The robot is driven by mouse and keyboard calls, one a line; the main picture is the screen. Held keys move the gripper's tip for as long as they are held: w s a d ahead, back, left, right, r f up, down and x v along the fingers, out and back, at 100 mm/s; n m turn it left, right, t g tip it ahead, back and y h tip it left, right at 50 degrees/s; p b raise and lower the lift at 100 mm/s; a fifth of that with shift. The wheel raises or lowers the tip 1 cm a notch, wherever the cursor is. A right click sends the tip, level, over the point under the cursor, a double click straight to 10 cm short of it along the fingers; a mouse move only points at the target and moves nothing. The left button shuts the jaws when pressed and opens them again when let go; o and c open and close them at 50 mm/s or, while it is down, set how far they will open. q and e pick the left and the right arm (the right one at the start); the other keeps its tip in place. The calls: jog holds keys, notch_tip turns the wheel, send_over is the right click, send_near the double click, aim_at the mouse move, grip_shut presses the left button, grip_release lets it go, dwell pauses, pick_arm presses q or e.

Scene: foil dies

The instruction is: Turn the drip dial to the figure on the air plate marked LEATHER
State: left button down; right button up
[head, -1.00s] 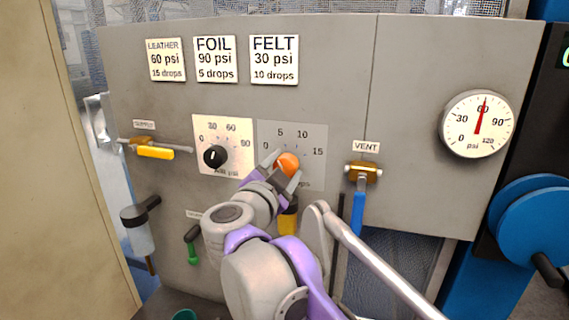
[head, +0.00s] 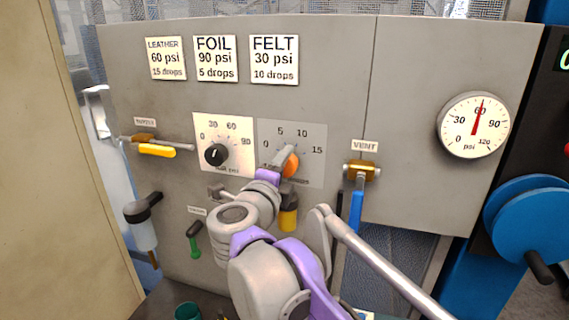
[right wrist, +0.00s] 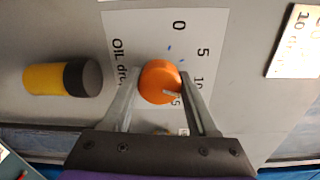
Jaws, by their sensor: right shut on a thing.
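The orange drip dial (head: 292,167) sits on the grey scale plate (head: 315,140) marked 0, 5, 10 and 15. My right gripper (head: 282,164) is shut on it, with one finger on each side in the right wrist view (right wrist: 160,90). There the orange dial (right wrist: 157,82) shows a pale pointer line toward the 10 and 15 side; the exact figure is unclear, and the dial partly covers the 15. The LEATHER air plate (head: 166,59) reads 60 psi, 15 drops. My left gripper is not in view.
A black pressure knob (head: 215,155) is left of the dial. The vent valve (head: 361,171) with its blue handle is to the right, and a yellow-and-black part (head: 288,213) is below. The round gauge (head: 475,125) points near 60. FOIL (head: 215,59) and FELT (head: 274,60) plates hang above.

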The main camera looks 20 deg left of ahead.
jog(key=m, duration=0.4)
jog(key=shift+p, duration=0.35)
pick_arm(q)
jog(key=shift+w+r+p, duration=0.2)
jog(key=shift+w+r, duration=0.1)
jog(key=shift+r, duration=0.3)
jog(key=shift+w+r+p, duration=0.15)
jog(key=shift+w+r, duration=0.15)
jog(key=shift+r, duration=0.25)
pick_arm(e)
jog(key=m, duration=0.5)
jog(key=o, duration=1.4)
jog(key=shift+c, duration=0.2)
jog(key=shift+s, duration=0.15)
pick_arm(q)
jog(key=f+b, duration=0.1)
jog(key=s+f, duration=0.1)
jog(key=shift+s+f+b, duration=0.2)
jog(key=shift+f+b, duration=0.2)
pick_arm(e)
jog(key=s, duration=1)
jog(key=shift+s+r, duration=0.15)
jog(key=shift+s, duration=0.15)
